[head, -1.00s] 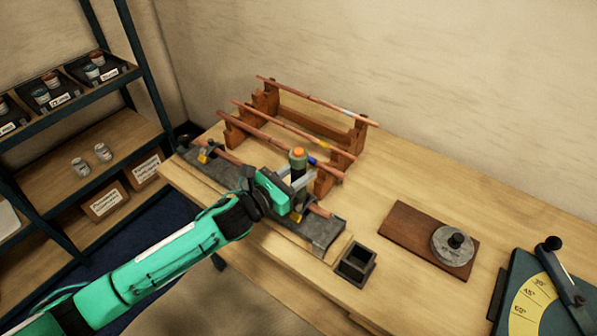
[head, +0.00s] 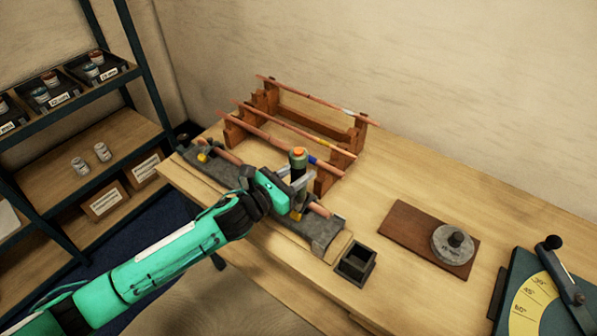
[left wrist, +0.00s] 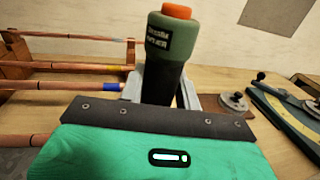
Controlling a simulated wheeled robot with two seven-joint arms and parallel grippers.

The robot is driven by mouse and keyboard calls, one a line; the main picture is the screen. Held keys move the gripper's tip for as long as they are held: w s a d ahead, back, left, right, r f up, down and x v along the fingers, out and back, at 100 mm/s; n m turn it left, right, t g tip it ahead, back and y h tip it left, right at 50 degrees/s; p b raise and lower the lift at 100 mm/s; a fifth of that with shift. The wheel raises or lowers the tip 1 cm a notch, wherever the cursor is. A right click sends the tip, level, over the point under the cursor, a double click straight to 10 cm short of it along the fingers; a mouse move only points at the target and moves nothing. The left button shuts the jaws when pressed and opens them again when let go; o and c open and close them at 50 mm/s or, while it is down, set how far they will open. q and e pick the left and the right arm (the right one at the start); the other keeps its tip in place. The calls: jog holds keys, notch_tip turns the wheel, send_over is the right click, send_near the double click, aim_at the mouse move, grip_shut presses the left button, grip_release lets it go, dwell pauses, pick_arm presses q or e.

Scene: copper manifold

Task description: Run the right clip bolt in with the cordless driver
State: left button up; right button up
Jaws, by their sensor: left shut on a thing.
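My left gripper (head: 297,187) is shut on the cordless driver (head: 298,158), a dark upright tool with a green top and an orange cap. The driver also shows in the left wrist view (left wrist: 168,55), its lower end hidden behind the gripper body. It stands over the right part of a grey fixture (head: 322,230) that holds a copper pipe (head: 319,209). A yellow clip (head: 296,215) sits on the pipe just under the gripper. Its bolt and the driver tip cannot be made out. Another yellow clip (head: 203,157) is at the fixture's left end. My right gripper is not in view.
A wooden rack (head: 327,178) with several copper pipes stands behind the fixture. An empty dark square holder (head: 355,263) is at the front edge. A brown board (head: 405,232) with a round grey weight and a green angle tool (head: 535,295) lie to the right.

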pick_arm(q)
jog(key=shift+f, duration=0.15)
dwell(0.9)
jog(key=shift+f, duration=0.15)
dwell(0.8)
jog(key=shift+f, duration=0.3)
dwell(1.2)
jog(key=shift+r, duration=0.15)
